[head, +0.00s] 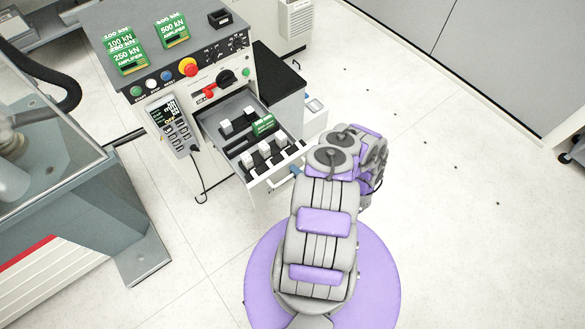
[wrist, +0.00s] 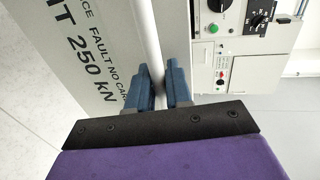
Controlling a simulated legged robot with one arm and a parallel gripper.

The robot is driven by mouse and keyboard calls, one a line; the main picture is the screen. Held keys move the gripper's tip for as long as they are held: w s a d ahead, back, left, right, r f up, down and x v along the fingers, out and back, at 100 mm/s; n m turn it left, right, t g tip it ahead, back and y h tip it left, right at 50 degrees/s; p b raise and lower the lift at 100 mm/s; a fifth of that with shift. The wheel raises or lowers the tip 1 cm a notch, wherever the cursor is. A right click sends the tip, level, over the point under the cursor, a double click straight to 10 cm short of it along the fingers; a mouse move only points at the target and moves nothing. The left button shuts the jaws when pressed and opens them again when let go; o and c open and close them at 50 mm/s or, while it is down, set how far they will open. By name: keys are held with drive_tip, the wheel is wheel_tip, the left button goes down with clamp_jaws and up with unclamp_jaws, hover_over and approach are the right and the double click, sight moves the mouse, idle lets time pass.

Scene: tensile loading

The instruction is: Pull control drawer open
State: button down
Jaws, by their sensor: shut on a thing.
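The control drawer (head: 238,134) is pulled out from the front of the control console (head: 170,60), with white switches and a green card inside. Its white front panel (head: 268,182) faces me. In the wrist view the drawer front (wrist: 75,45) carries upside-tilted lettering including "250 kN". My gripper (head: 294,170) is at the right end of the drawer front, partly hidden by my arm in the head view. In the wrist view my gripper (wrist: 159,88) has its two blue fingers closed on the pale drawer edge (wrist: 146,40).
A handheld controller (head: 170,122) with a cable hangs on the console's left front. A glass-sided machine (head: 60,190) stands at left. A dark-topped cabinet (head: 278,78) stands right of the console. The floor (head: 440,190) at right is open.

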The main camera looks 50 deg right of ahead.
drive_tip(key=shift+s+f, duration=0.15)
drive_tip(key=shift+s, duration=0.05)
drive_tip(key=c, duration=1.4)
unclamp_jaws()
drive_tip(key=shift+o, duration=0.9)
drive_tip(key=shift+w, duration=0.1)
drive_tip(key=p+v, duration=0.1)
drive_tip(key=v, duration=1.6)
drive_tip(key=shift+s, duration=0.2)
drive_tip(key=shift+w+d, duration=0.15)
